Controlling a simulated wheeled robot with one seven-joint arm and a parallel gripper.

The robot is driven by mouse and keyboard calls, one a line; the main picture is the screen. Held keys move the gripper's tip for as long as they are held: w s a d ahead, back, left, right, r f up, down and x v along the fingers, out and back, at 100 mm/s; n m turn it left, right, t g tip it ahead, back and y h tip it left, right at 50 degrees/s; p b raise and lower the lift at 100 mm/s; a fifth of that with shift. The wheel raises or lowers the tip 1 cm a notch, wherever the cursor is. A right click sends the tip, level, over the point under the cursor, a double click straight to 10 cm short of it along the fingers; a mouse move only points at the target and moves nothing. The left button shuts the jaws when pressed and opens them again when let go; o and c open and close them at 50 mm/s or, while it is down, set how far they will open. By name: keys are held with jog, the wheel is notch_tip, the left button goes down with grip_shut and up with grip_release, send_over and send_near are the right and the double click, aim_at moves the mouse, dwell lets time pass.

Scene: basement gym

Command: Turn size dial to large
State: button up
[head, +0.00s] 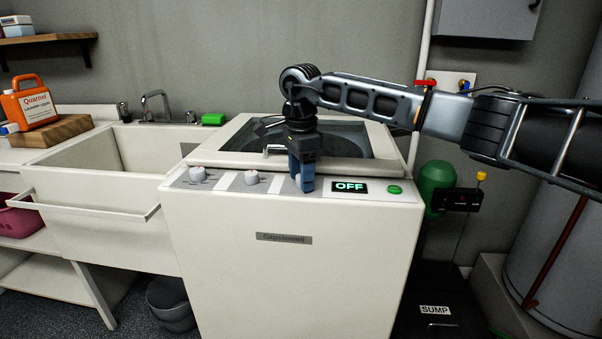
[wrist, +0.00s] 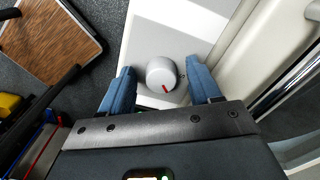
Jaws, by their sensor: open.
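The white washer (head: 300,270) stands in the middle of the head view, with its control panel along the front top edge. My gripper (head: 304,184) points down at this panel, left of the display reading OFF. In the wrist view a round pale grey dial (wrist: 161,74) with a red pointer mark sits between the two blue fingers of my gripper (wrist: 162,72). The fingers are open, one on each side, with visible gaps to the dial. The red mark points toward the lower right of the picture. The dial's labels cannot be read. In the head view my gripper mostly hides this dial.
Two other dials, a left one (head: 198,173) and a middle one (head: 252,177), stand on the panel. A green button (head: 394,189) is right of the display (head: 350,187). The lid (head: 285,140) lies behind. A sink (head: 110,150) is at left, a sump unit (head: 435,309) at right.

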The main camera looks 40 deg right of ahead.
jog(key=c, duration=1)
jog(key=shift+c, duration=0.2)
jog(key=shift+m, duration=0.3)
jog(key=m, duration=0.3)
jog(key=shift+r+m+p, duration=0.1)
jog(key=shift+m+p, duration=0.2)
jog(key=shift+p, duration=0.1)
jog(key=m, duration=0.4)
jog(key=shift+w+d+m+p, duration=0.1)
jog(key=shift+m+p, duration=0.2)
jog(key=shift+p, duration=0.1)
jog(key=o, duration=1)
